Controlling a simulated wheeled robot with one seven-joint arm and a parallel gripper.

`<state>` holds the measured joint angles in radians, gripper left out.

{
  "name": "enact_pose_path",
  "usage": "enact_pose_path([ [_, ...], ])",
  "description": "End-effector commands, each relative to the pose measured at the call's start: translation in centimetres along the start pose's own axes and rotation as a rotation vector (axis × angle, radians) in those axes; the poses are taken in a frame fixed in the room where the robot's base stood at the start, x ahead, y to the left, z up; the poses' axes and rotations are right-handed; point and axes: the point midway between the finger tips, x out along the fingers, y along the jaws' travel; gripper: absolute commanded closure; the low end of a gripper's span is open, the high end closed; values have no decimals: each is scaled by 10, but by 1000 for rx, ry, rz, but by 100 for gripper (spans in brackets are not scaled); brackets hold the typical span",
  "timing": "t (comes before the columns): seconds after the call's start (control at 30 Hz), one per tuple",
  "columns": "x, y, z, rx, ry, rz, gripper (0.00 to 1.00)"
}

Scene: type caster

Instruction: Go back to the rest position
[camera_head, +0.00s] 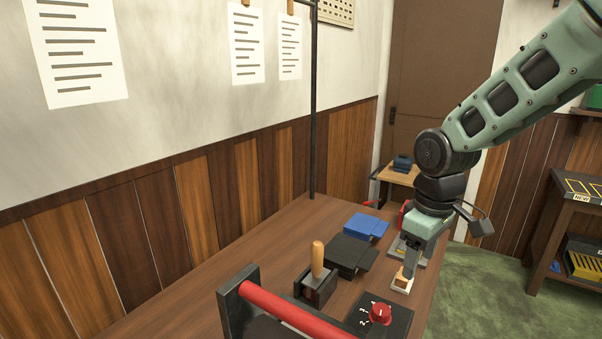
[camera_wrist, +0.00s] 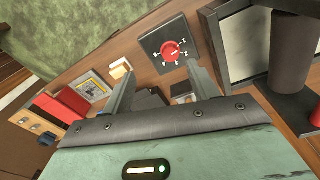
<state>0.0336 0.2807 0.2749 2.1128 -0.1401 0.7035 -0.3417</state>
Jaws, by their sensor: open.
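My gripper (camera_head: 404,283) is over the right part of the wooden table (camera_head: 225,283) in the head view, pointing down. In the wrist view its two fingers (camera_wrist: 157,92) stand apart, with nothing held between them. A small light wooden block (camera_head: 402,279) shows right by the fingertips in the head view. In the wrist view this block (camera_wrist: 120,68) lies outside the fingers, to their left. A black panel with a red dial (camera_head: 380,313) is nearer than the gripper; the dial (camera_wrist: 171,50) appears beyond the fingertips in the wrist view.
A wooden-handled tool in a black holder (camera_head: 317,275), a black box (camera_head: 347,254) and a blue box (camera_head: 364,227) stand left of the gripper. A red bar on a black frame (camera_head: 290,308) rises at the front. Green floor (camera_head: 490,275) is open to the right.

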Motion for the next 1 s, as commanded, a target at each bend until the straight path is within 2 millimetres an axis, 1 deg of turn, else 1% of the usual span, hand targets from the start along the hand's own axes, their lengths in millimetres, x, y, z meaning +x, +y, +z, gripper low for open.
enact_pose_path([
  [0.03, 0, 1, 20, 82, 14, 14, 41],
  [0.1, 1, 3, 41, 193, 38, 26, 41],
  [0.3, 4, 4, 90, 455, 103, 47, 41],
  [0.5, 7, -1, 133, 682, 166, 57, 41],
  [0.57, 4, -18, 122, 626, 159, 40, 41],
  [0.6, 3, -30, 116, 591, 151, 29, 41],
  [0.67, 1, -48, 110, 538, 139, 14, 41],
  [0.73, -1, -70, 104, 474, 123, -4, 41],
  [0.87, -7, -116, 98, 341, 89, -34, 41],
  [1.0, -14, -169, 101, 182, 45, -61, 41],
])
